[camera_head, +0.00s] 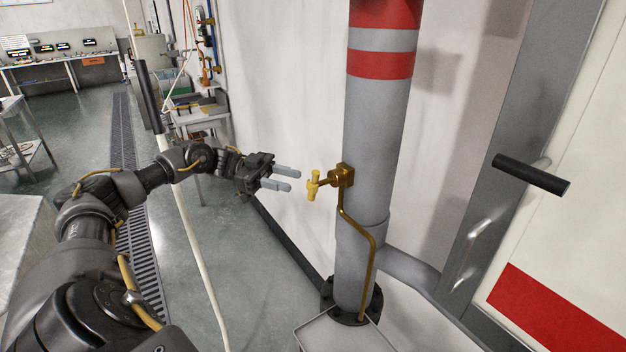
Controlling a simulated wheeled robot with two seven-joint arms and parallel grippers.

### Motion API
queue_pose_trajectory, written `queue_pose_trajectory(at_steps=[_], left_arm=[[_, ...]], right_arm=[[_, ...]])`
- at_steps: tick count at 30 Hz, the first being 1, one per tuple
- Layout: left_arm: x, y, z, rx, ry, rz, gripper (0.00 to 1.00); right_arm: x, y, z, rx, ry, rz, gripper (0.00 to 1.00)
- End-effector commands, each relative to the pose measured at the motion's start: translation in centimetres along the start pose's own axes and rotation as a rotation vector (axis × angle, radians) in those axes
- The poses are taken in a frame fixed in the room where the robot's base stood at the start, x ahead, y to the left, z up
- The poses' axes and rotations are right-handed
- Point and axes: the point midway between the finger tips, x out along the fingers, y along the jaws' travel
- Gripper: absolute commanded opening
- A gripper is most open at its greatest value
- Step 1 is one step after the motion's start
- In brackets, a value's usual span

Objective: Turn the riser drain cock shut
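The riser (368,130) is a thick grey vertical pipe with red bands near its top. A brass drain cock (344,176) is fixed to the riser's left side, with a yellow handle (314,185) on its left end that stands about upright. A thin brass drain pipe (372,250) runs down from the cock along the riser. My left gripper (287,179) is just left of the yellow handle, its two light fingers pointing right at it. The fingers are apart with nothing between them, and a gap separates them from the handle. My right gripper is out of view.
A black door handle (531,174) sticks out at the right. A pale tray-like box (345,335) stands at the riser's foot. A white wall (285,100) is behind the riser. A white hanging cord (190,235) passes near my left arm. Grey floor lies open to the left.

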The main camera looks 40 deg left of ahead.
Motion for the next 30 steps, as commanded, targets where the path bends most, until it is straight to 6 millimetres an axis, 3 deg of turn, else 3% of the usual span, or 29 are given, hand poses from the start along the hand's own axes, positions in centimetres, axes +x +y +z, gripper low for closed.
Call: queue_pose_trajectory(at_steps=[3,12,24,30], left_arm=[[2.5,0.0,-0.6,-0.001,0.004,0.004,0.37],[6.6,0.0,-0.3,0.001,0.002,0.001,0.37],[7.3,0.0,0.0,0.001,0.001,-0.001,0.37],[7.3,0.0,0.0,0.001,0.001,-0.001,0.11]], right_arm=[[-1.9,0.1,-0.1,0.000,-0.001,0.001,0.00],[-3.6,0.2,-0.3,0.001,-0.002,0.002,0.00],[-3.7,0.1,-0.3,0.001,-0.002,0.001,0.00],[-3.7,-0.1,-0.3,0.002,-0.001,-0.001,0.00]])
